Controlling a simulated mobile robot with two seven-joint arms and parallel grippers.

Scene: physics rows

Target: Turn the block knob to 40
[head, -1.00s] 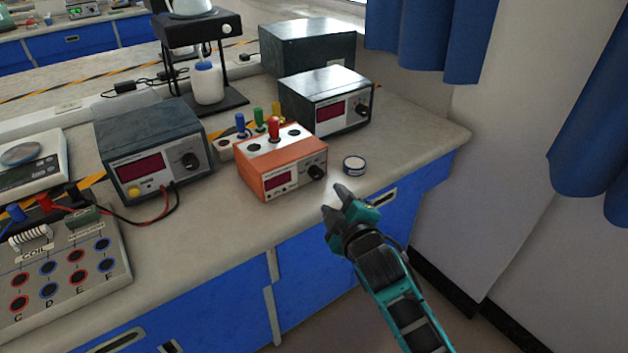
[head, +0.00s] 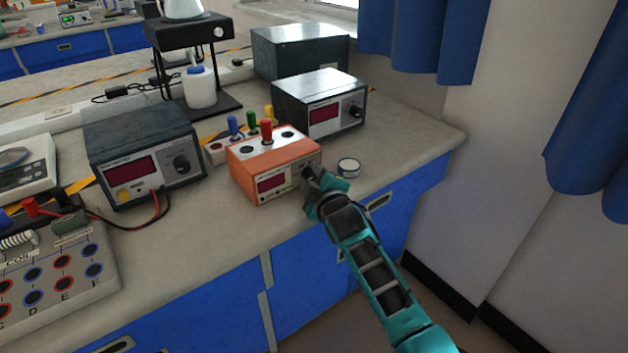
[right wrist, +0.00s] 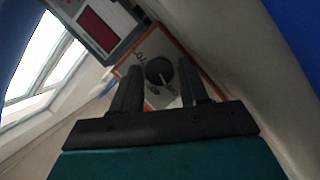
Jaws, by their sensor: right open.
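The orange block (head: 243,178) with a white top and a red display stands near the bench's front edge in the head view. Its dark round knob (right wrist: 159,71) shows in the right wrist view, with a light pointer line and printed numbers around it, too small to read surely. My right gripper (head: 313,177) is at the front of the block, at the knob, and hides most of it in the head view. In the right wrist view its two fingers stand open, one on each side of the knob, with gaps visible. My left gripper is not in view.
A small round tin (head: 348,167) lies just right of the block. A grey meter (head: 145,150) with leads stands to the left, another meter (head: 320,103) behind. Red, green, blue and yellow plugs rise behind or on the block. The bench front before the block is clear.

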